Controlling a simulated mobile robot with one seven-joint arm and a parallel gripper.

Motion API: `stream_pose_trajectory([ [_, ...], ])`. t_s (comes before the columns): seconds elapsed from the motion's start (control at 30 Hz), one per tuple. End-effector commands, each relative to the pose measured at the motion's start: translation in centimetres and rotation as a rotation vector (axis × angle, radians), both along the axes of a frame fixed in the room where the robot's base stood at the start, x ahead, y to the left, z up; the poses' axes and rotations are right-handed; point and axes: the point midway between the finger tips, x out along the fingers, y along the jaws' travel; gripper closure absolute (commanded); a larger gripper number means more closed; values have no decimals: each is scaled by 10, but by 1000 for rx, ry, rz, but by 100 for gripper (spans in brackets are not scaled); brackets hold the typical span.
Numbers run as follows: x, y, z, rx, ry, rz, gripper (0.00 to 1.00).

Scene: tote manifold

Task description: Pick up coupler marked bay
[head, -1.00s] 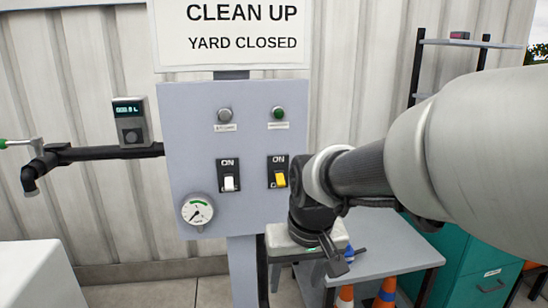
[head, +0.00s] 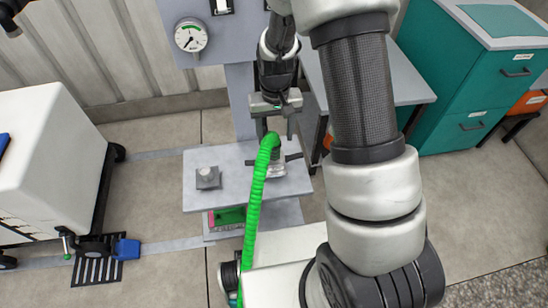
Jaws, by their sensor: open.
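My gripper (head: 276,128) points down above a small grey table (head: 215,167), with its fingers apart. A green ribbed hose (head: 256,195) rises to just below the fingers and bends over there. A grey, partly clear fitting (head: 277,169) shows at the hose's upper end, beneath the gripper; it looks like a coupler, but I can read no "bay" mark on it. The fingers and hose hide part of it. I cannot tell whether the fingers touch it.
A grey block with a round knob (head: 207,177) stands on the table's left side. A white tank (head: 45,140) is at the left, with a blue piece (head: 127,249) on the floor by it. A grey panel with a gauge (head: 190,36) stands behind. Teal cabinets (head: 480,75) stand at the right.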

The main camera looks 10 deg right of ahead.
Motion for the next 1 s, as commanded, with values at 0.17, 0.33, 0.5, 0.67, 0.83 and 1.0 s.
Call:
stream_pose_trajectory([
  [0.17,0,0,-35,0,2,0,44],
  [0.33,0,0,-46,0,-1,0,44],
  [0.5,1,1,-57,0,0,0,44],
  [0.67,3,2,-83,0,1,0,44],
  [0.83,3,2,-99,0,-1,0,44],
  [1.0,3,2,-98,0,-1,0,44],
])
